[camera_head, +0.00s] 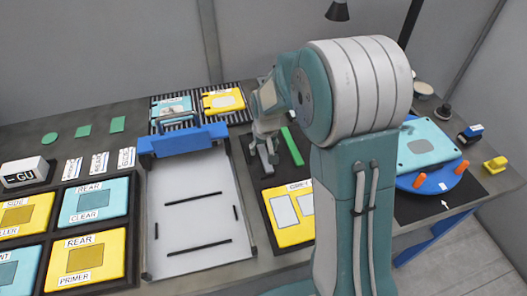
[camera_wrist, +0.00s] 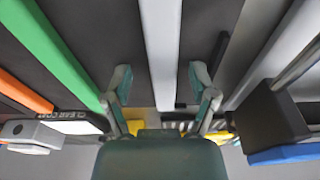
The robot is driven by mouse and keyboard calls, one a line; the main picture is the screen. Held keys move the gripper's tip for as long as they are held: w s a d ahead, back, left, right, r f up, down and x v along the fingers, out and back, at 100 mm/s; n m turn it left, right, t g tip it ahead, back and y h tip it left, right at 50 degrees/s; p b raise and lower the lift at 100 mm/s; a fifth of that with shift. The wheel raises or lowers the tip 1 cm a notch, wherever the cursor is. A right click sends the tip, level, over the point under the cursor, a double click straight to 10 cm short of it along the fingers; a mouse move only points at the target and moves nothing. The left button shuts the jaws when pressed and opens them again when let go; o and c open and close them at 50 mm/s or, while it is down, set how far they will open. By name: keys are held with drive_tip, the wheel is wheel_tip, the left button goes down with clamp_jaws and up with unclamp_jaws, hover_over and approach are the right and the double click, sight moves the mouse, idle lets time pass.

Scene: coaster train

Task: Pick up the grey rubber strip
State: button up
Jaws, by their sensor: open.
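A long light grey strip (camera_wrist: 162,45), which looks like the grey rubber strip, lies on a dark surface in the wrist view. It runs between the two fingers of my gripper (camera_wrist: 160,82), which is open with a finger on each side. I cannot tell how far the fingertips are above it. In the head view my gripper (camera_head: 265,160) points down at the dark mat right of the white tray. The grey strip cannot be made out there, behind my gripper and arm.
A green strip (camera_wrist: 55,50) lies beside the grey one, with an orange strip (camera_wrist: 22,92) beyond it. The white tray (camera_head: 190,215) with a blue end block (camera_head: 183,139) stands left of my gripper. A yellow panel (camera_head: 288,212) lies in front.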

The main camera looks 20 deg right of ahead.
drive_tip(key=shift+a, duration=0.3)
clamp_jaws()
